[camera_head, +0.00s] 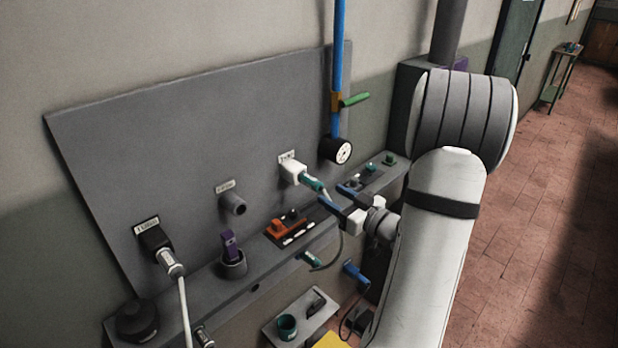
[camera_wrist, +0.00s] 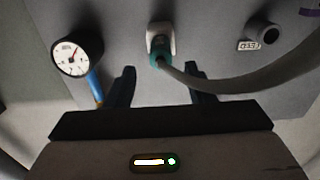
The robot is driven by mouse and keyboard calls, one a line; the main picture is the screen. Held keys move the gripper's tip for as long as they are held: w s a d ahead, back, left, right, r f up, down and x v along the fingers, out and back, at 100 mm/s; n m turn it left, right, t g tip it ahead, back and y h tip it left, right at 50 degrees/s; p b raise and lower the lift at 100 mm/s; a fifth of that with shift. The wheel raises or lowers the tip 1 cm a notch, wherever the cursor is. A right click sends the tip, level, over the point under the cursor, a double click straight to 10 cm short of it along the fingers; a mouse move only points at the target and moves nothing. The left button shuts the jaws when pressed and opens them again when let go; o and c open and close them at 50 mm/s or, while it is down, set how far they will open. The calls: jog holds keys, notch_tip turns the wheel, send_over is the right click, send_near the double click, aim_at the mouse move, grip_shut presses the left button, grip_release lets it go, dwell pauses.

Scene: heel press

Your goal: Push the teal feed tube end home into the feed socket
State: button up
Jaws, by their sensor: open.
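The teal feed tube end (camera_head: 313,184) sits at the mouth of the white socket (camera_head: 293,170) on the grey panel. In the wrist view the teal end (camera_wrist: 161,59) meets the white socket (camera_wrist: 160,38); how deep it sits I cannot tell. A grey hose (camera_wrist: 230,92) trails from it to the right there. My gripper (camera_head: 338,197) has blue fingers and is open and empty, just in front of the teal end. In the wrist view my gripper (camera_wrist: 161,70) has its dark fingers spread on either side of the teal end, touching neither side.
A blue pipe (camera_head: 338,70) with a green lever (camera_head: 354,100) and a round gauge (camera_head: 341,151) hangs close by. A grey port (camera_head: 232,203) and a black socket (camera_head: 153,238) are further left. A ledge below holds an orange block (camera_head: 288,228) and a purple item (camera_head: 229,243).

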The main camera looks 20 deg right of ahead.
aim_at(321, 188)
jog(key=shift+a, duration=0.1)
dwell(0.3)
jog(key=shift+x, duration=4.5)
jog(key=shift+b, duration=0.7)
jog(key=shift+c, duration=0.4)
grip_shut()
jog(key=shift+s, duration=0.1)
jog(key=shift+b+v, duration=0.5)
jog(key=shift+v, duration=2.45)
